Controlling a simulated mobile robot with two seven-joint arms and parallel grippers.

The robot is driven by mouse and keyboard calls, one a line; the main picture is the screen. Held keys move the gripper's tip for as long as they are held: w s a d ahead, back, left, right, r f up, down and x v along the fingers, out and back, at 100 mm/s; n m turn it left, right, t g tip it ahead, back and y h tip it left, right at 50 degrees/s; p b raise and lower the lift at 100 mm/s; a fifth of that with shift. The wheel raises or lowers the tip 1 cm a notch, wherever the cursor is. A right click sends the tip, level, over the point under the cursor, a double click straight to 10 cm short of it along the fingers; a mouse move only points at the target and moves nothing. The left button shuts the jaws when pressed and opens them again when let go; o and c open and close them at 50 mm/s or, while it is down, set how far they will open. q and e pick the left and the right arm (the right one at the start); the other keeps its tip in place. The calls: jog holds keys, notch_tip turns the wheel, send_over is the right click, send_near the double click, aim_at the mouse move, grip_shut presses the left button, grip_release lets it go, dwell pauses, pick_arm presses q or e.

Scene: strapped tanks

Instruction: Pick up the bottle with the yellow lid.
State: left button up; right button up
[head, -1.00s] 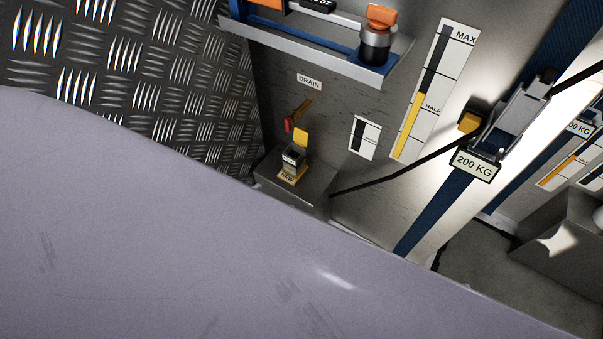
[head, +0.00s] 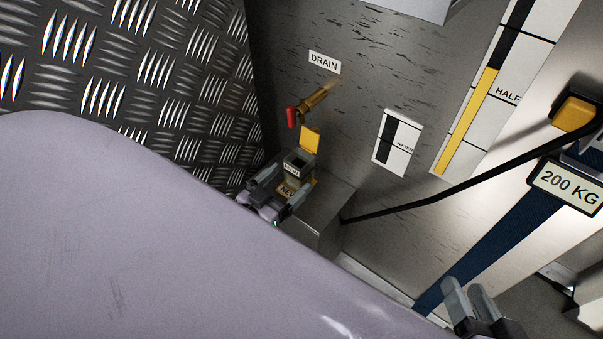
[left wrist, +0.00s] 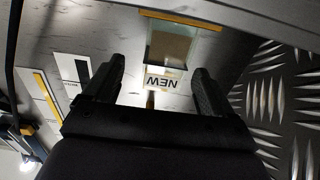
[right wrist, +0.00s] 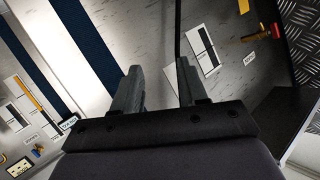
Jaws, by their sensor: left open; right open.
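A small square bottle (head: 299,161) with a raised yellow lid (head: 310,140) stands on a grey metal block in the head view. In the left wrist view, a see-through container (left wrist: 172,48) with a yellow edge shows upside down beyond the fingers, above the "NEW" label. My left gripper (head: 279,185) is open on the near side of the bottle; whether it touches it I cannot tell. My right gripper (head: 466,291) is open and empty at the lower right, well away from the bottle. It also shows in the right wrist view (right wrist: 159,68).
A brass drain tap (head: 312,103) with a red handle is on the wall just above the bottle. A ridged metal wall (head: 150,70) stands on the left.

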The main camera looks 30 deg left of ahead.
aim_at(305, 160)
pick_arm(q)
jog(key=shift+w, duration=0.9)
jog(key=w+b, duration=0.2)
jog(key=w, duration=0.2)
jog(key=shift+w+r, duration=0.1)
jog(key=shift+w+b, duration=0.3)
jog(key=shift+w, duration=0.1)
pick_arm(e)
jog(key=shift+s+d+f+n+t+h, duration=0.15)
jog(key=shift+d+n+t+h, duration=0.25)
jog(key=shift+d, duration=0.35)
pick_arm(q)
jog(key=shift+r, duration=0.1)
jog(key=c, duration=1.3)
jog(key=shift+c, duration=0.6)
jog(key=shift+r, duration=0.2)
